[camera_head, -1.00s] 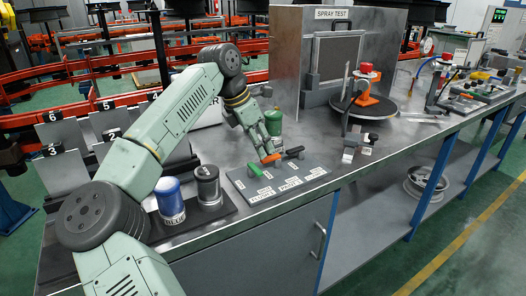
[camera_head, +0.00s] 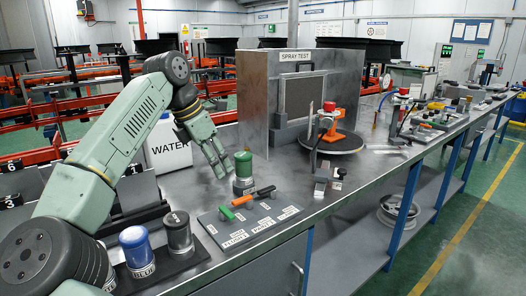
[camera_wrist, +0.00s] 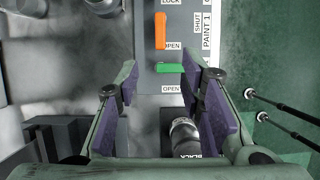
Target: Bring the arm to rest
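My gripper (camera_head: 222,178) hangs above the bench in the head view, beside the green-topped canister. In the wrist view its two purple-padded fingers (camera_wrist: 162,95) stand apart with nothing held between them. It is clear of the valve panel (camera_head: 216,226). The panel carries a green handle (camera_head: 227,212), an orange handle (camera_head: 242,201) and a black handle (camera_head: 265,192). In the wrist view the orange handle (camera_wrist: 160,31) runs lengthwise and the green handle (camera_wrist: 170,67) lies crosswise.
A blue canister (camera_head: 136,250) and a black canister (camera_head: 179,233) stand at the panel's left. The green-topped canister (camera_head: 243,170) stands behind the panel. A WATER container (camera_head: 170,152), the spray test booth (camera_head: 255,95) and a round turntable (camera_head: 345,142) are farther back. The bench front is clear.

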